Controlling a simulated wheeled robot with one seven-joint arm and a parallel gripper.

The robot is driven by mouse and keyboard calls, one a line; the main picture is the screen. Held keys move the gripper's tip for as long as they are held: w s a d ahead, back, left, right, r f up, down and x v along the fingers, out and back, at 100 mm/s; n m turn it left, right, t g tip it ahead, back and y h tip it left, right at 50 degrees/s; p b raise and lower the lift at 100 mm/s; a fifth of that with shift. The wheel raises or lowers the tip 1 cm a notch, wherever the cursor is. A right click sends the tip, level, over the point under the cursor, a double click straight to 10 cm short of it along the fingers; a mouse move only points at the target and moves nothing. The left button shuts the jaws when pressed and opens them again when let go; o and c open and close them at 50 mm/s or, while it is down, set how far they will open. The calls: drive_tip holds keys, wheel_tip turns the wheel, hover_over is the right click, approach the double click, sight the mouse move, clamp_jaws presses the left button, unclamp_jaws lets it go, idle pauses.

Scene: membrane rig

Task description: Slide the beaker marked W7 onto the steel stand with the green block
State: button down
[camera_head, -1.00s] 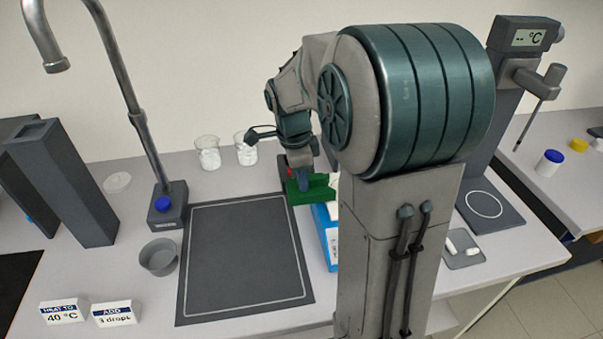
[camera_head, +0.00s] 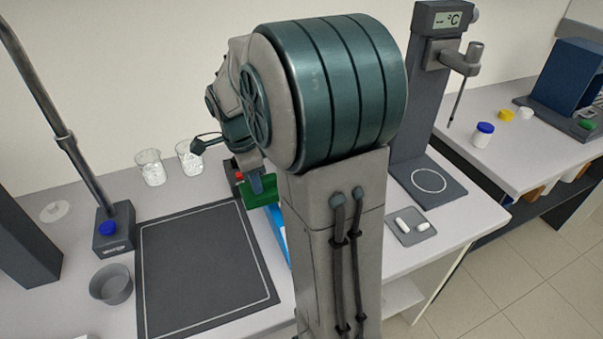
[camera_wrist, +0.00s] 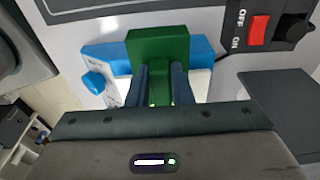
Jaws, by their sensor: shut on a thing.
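My gripper (camera_wrist: 160,80) is shut on the green block (camera_wrist: 160,43), its two dark fingers on either side of it. In the head view the green block (camera_head: 259,192) shows below my gripper (camera_head: 257,182), partly hidden by my arm. Two glass beakers with white contents, a left one (camera_head: 151,168) and a right one (camera_head: 190,158), stand at the back of the bench, apart from the block. No W7 mark is readable on either. I cannot make out a steel stand for certain; my arm hides part of the bench.
A blue item (camera_wrist: 100,52) lies under and beside the block. A switch box (camera_wrist: 268,25) with a red switch is close by. A dark mat (camera_head: 200,270) is bare.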

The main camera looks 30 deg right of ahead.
drive_tip(key=shift+s+d, duration=0.2)
drive_tip(key=shift+d, duration=0.65)
drive_tip(key=shift+s+d, duration=0.15)
drive_tip(key=shift+d, duration=0.7)
drive_tip(key=shift+d, duration=0.15)
drive_tip(key=shift+s+d, duration=0.25)
drive_tip(key=shift+d, duration=0.95)
drive_tip(key=shift+s+d, duration=0.25)
drive_tip(key=shift+d, duration=0.9)
drive_tip(key=shift+d, duration=0.15)
drive_tip(key=shift+s+d, duration=0.25)
drive_tip(key=shift+d, duration=0.9)
drive_tip(key=shift+s+d, duration=0.25)
drive_tip(key=shift+d, duration=1)
drive_tip(key=shift+s+d, duration=0.2)
drive_tip(key=shift+d, duration=0.55)
drive_tip(key=shift+s+d, duration=0.15)
drive_tip(key=shift+d, duration=0.6)
drive_tip(key=shift+w+a, duration=0.2)
drive_tip(key=shift+a, duration=0.7)
drive_tip(key=shift+w+a, duration=0.2)
drive_tip(key=shift+a, duration=0.65)
